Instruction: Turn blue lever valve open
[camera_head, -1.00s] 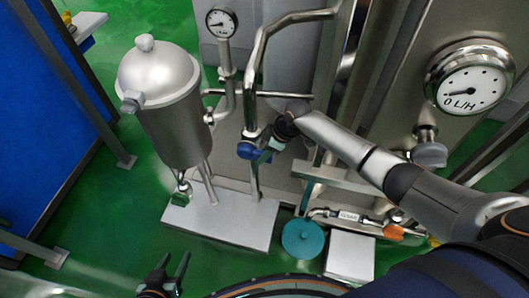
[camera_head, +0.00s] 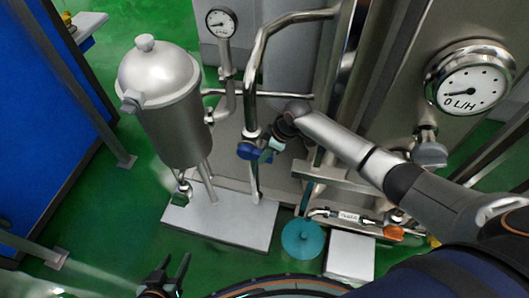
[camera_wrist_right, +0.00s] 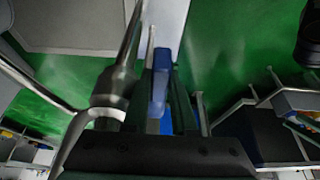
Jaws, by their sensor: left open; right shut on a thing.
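The blue lever valve (camera_head: 248,151) sits on a vertical steel pipe in the middle of the head view. My right gripper (camera_head: 268,151) reaches it from the right and is shut on its blue lever. In the right wrist view the blue lever (camera_wrist_right: 161,75) stands between the two fingers of the right gripper (camera_wrist_right: 165,95), beside the steel pipe (camera_wrist_right: 118,80). The fingers hide part of the lever. My left gripper (camera_head: 172,272) is open and empty at the bottom of the head view, well away from the valve.
A steel tank (camera_head: 165,95) stands left of the valve, over a pale base plate (camera_head: 225,220). A small gauge (camera_head: 221,22) and a large flow gauge (camera_head: 470,77) are behind. A teal disc (camera_head: 303,238) and an orange handle (camera_head: 393,233) lie lower right. Green floor is clear at left.

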